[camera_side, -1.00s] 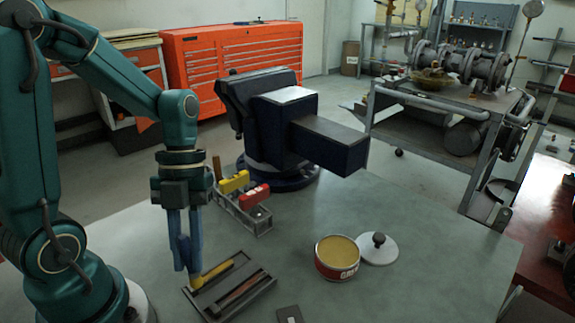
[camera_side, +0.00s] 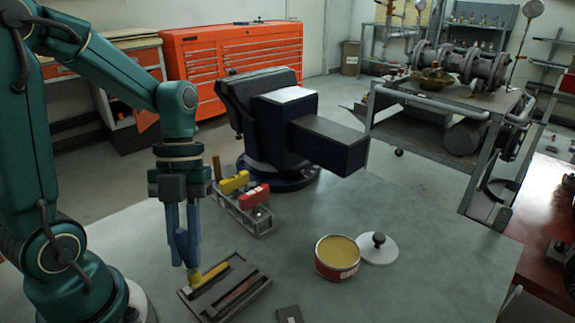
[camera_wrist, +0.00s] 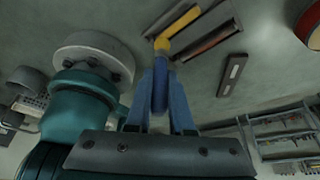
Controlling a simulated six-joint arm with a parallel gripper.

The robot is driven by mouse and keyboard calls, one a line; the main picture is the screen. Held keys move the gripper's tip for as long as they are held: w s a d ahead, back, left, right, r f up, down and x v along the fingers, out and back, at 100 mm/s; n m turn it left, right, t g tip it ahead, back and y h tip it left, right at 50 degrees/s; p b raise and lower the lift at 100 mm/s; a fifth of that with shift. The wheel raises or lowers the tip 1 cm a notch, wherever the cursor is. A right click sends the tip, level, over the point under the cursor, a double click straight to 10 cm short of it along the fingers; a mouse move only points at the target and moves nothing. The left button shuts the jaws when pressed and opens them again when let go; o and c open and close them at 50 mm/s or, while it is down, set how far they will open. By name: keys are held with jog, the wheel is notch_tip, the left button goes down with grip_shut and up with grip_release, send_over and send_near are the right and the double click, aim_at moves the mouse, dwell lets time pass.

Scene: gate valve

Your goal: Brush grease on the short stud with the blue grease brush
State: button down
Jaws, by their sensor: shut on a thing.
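My gripper (camera_side: 181,262) points down over the left side of the bench. It is shut on a slim blue thing, seen between the fingers in the wrist view (camera_wrist: 160,90), which I take to be the blue grease brush. Its lower end is at the near end of a yellow-handled piece (camera_side: 212,273) in the shallow dark tray (camera_side: 262,289); I cannot tell if they touch. An open tin of yellow grease (camera_side: 338,253) stands to the right. I cannot pick out the short stud.
A brown-red piece (camera_side: 238,291) also lies in the tray. A white lid with a dark knob (camera_side: 378,249) lies beside the tin. A dark flat plate (camera_side: 289,314) is at the front. Behind are a rack with yellow and red items (camera_side: 257,222) and a large vise (camera_side: 328,146).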

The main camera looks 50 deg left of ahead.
aim_at(180, 230)
jog(key=shift+r, duration=3.4)
